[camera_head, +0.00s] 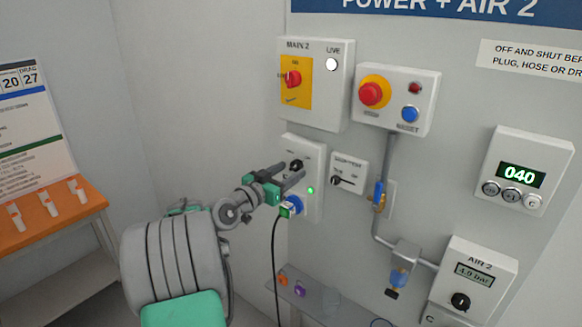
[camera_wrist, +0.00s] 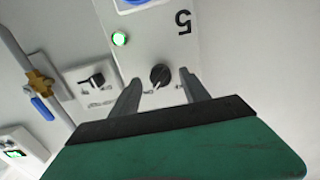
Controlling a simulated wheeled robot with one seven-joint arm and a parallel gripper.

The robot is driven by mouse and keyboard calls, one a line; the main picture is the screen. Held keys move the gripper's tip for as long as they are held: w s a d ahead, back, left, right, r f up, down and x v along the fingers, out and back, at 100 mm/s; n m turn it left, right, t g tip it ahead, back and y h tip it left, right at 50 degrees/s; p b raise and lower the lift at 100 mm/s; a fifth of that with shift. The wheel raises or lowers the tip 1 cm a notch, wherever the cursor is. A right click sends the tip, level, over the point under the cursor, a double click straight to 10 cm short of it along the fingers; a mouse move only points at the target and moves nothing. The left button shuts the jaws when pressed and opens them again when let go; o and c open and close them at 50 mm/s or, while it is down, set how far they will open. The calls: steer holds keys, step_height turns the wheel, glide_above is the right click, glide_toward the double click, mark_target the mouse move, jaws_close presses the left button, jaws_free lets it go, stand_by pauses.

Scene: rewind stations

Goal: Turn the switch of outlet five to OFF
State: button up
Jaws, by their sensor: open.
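The outlet five box (camera_head: 318,207) is a white unit on the wall panel, with a black rotary switch (camera_head: 296,165), a lit green lamp (camera_head: 310,190) and a blue socket (camera_head: 296,204) holding a plug with a black cable. In the wrist view the box is upside down, with a "5" (camera_wrist: 183,21), the green lamp (camera_wrist: 119,39) and the black switch (camera_wrist: 160,76). My gripper (camera_head: 295,178) is open in front of the box. In the wrist view its fingers (camera_wrist: 160,82) appear on either side of the switch, with gaps; contact is not visible. The switch setting is unreadable.
A small unit with a black selector (camera_head: 346,180) is right of the box. Above are the MAIN 2 isolator (camera_head: 318,82) and a red-and-blue button box (camera_head: 398,98). A pipe with a blue-handled valve (camera_head: 379,195) runs at right. A shelf (camera_head: 315,305) is below.

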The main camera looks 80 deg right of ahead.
steer(key=shift+x, duration=0.8)
steer(key=shift+c, duration=0.3)
jaws_close()
